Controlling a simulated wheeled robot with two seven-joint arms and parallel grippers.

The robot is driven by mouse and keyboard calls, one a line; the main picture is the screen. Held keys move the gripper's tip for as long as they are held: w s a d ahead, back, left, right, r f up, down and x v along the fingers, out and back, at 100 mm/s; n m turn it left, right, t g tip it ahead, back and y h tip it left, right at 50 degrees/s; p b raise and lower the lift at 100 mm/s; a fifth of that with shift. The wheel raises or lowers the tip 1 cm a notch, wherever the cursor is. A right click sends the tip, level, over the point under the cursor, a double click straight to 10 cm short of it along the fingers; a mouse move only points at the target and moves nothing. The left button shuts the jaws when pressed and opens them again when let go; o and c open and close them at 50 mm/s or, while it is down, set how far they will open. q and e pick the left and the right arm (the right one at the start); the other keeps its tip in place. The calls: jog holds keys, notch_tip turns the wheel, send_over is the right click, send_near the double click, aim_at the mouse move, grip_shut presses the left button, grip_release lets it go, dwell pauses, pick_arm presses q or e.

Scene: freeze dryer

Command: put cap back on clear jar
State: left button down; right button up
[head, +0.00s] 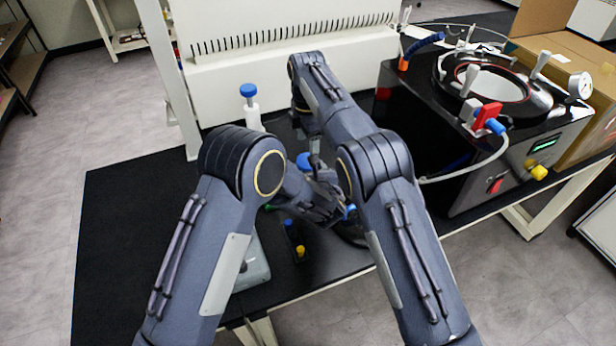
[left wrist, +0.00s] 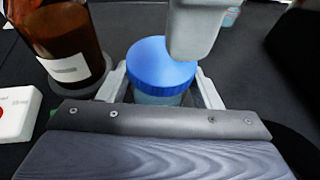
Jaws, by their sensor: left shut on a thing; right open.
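The clear jar (left wrist: 158,99) stands between my left gripper's fingers in the left wrist view, and only a thin bluish part of its body shows. The blue cap (left wrist: 158,65) sits over the jar's top and looks level; whether it is seated cannot be told. My left gripper (left wrist: 163,90) is shut on the jar, a finger on each side. A pale part of my right gripper (left wrist: 195,30) hangs just above the cap's right rear edge and hides part of it. In the head view both grippers meet near the table middle, largely hidden by my arms.
A brown bottle (left wrist: 62,45) with a white label stands close left of the jar. A white box (left wrist: 18,112) lies at the left edge. A blue-capped white bottle (head: 250,108) stands further back. The black freeze dryer (head: 480,110) is at right. The table's left side (head: 130,230) is clear.

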notch_tip(320, 180, down, 6)
jog(key=shift+r, duration=0.15)
dwell(0.3)
jog(key=c, duration=0.8)
jog(key=m, duration=0.6)
jog(key=shift+m, duration=0.3)
jog(key=o, duration=1.1)
jog(key=shift+c, duration=0.2)
jog(key=shift+r, duration=2.25)
